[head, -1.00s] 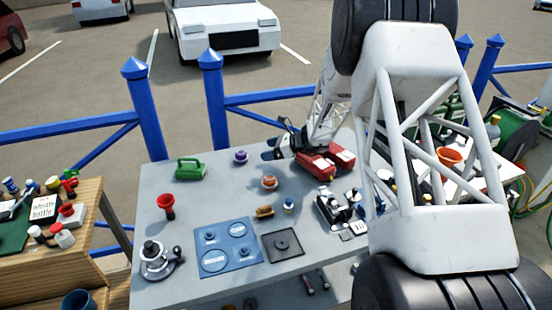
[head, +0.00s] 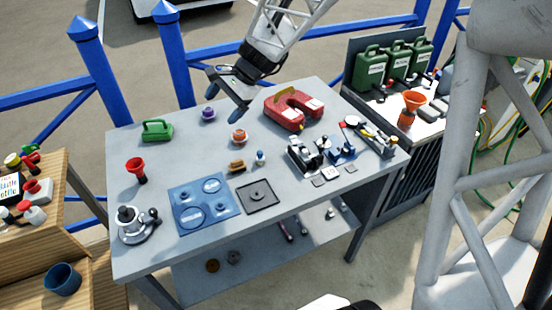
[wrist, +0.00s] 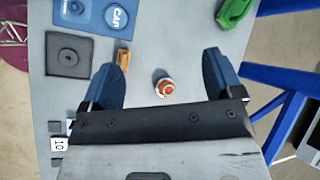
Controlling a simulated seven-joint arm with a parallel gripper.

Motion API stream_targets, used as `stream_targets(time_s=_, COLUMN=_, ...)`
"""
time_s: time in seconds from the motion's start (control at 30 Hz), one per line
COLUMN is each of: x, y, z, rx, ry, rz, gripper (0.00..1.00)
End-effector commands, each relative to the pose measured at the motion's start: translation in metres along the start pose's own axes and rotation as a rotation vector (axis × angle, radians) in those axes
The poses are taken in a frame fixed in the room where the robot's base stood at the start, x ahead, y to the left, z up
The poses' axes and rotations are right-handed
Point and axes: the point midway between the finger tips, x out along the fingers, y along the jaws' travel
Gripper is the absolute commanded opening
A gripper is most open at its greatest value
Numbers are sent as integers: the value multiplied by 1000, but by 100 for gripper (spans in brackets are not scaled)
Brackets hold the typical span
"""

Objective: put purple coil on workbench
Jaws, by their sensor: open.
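A small purple coil (head: 208,114) stands on the grey table (head: 128,187) near its back edge, between a green can and an orange-and-white coil. I do not see the purple coil in the wrist view. My gripper (head: 224,95) is open and empty, raised above the back of the grey table; in the head view its fingers appear just right of the purple coil. In the wrist view the orange-and-white coil (wrist: 165,87) lies below, between the spread blue fingers (wrist: 160,65). I cannot tell for sure which surface is the workbench.
The grey table also holds a green can (head: 157,130), red funnel (head: 136,169), blue tray (head: 181,204), dark square plate (head: 269,204) and red horseshoe-shaped object (head: 288,112). A wooden bench (head: 83,239) with bottles stands left. Blue railings (head: 170,50) run behind.

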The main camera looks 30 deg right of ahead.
Motion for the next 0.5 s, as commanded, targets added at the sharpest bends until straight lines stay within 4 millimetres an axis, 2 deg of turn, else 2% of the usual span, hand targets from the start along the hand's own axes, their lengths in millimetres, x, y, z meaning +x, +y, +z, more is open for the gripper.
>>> stream_targets(time_s=0.03, x=-7, y=10, z=16, rx=-58, ry=23, rz=24, gripper=86)
stream_targets(time_s=0.2, x=-25, y=48, z=58, rx=-263, ry=102, rz=121, gripper=86)
stream_targets(time_s=0.5, x=-55, y=123, z=117, rx=-620, ry=241, rz=295, gripper=86)
